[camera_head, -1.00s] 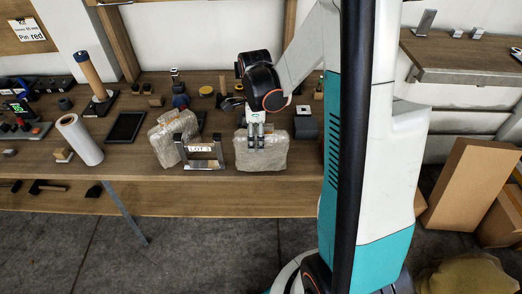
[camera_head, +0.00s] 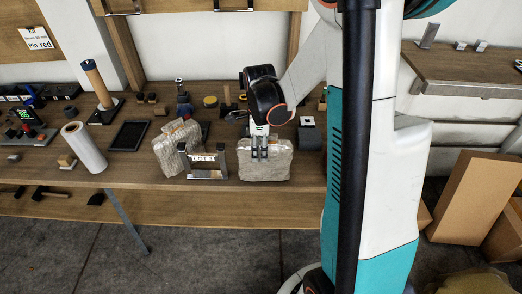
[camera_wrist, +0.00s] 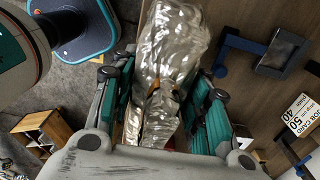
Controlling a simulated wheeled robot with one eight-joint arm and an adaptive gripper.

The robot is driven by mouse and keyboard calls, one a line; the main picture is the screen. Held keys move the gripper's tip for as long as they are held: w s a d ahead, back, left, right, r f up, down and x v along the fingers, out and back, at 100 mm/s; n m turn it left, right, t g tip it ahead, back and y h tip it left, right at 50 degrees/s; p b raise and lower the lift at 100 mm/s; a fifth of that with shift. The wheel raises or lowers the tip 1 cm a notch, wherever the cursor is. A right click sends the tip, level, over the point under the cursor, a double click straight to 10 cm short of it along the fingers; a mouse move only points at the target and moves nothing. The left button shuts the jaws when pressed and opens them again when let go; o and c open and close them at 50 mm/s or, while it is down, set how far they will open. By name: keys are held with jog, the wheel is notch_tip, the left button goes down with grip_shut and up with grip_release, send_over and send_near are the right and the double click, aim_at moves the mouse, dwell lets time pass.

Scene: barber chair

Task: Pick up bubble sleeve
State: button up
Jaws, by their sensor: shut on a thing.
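A bubble sleeve (camera_head: 264,168), a crinkled translucent grey packet, stands at the front of the wooden bench in the head view. My gripper (camera_head: 259,147) comes down on it from above and is shut on its upper edge. In the wrist view the shiny bubble sleeve (camera_wrist: 168,62) lies between the two teal-lined fingers of my gripper (camera_wrist: 164,92). A second similar packet (camera_head: 177,149) stands to the left, partly behind a metal bracket stand with a label (camera_head: 204,163). I cannot tell whether the held sleeve is clear of the bench.
The bench (camera_head: 220,198) also carries a white roll (camera_head: 85,148), a dark tablet (camera_head: 129,135), a wooden post on a black base (camera_head: 99,84) and a dark box (camera_head: 309,137). Cardboard boxes (camera_head: 472,195) stand on the floor at the right.

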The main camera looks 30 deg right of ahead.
notch_tip(320, 180, up, 20)
jog(key=p, duration=0.5)
jog(key=shift+f+p, duration=0.2)
jog(key=shift+p, duration=0.1)
